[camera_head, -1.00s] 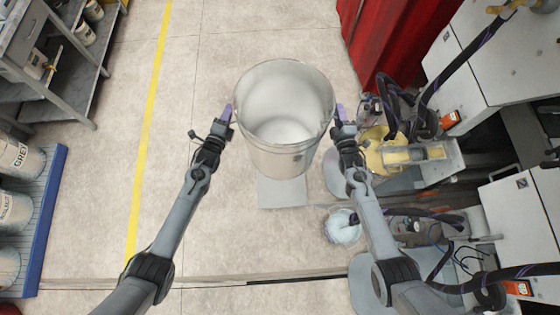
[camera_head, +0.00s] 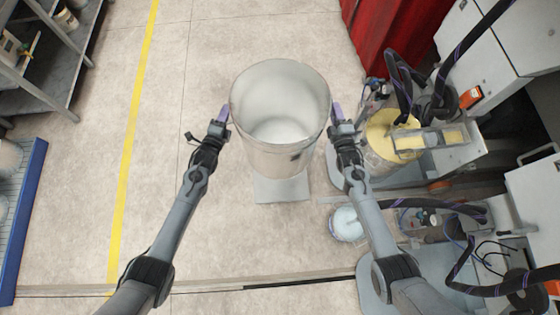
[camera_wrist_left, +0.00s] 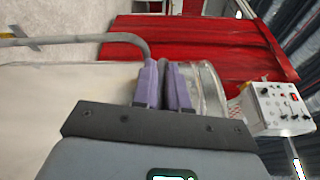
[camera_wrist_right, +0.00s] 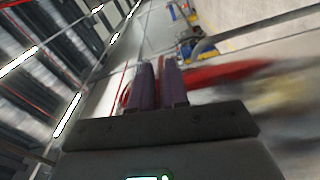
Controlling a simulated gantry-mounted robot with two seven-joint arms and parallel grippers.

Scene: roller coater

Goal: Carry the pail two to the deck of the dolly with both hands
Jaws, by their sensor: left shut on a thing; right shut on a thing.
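The pail (camera_head: 275,155) is a large, pale, open-topped bucket. It looks empty and is held upright between my two grippers. My left gripper (camera_head: 223,114) is at its left side. In the left wrist view its purple fingers (camera_wrist_left: 165,88) are shut on the pail's grey wire handle (camera_wrist_left: 120,40), beside the pail wall. My right gripper (camera_head: 338,114) is shut at the pail's right side; its purple fingers also show in the right wrist view (camera_wrist_right: 158,85), where the grip is hard to make out. I cannot pick out the dolly for certain.
A pale flat plate (camera_head: 282,189) shows below the pail. A blue-edged low platform (camera_head: 24,215) and a grey shelf (camera_head: 62,75) are at the left. A yellow bucket (camera_head: 392,135), a bluish-white bucket (camera_head: 346,224), hoses and cabinets crowd the right. Open floor (camera_head: 200,220) lies left of the pail.

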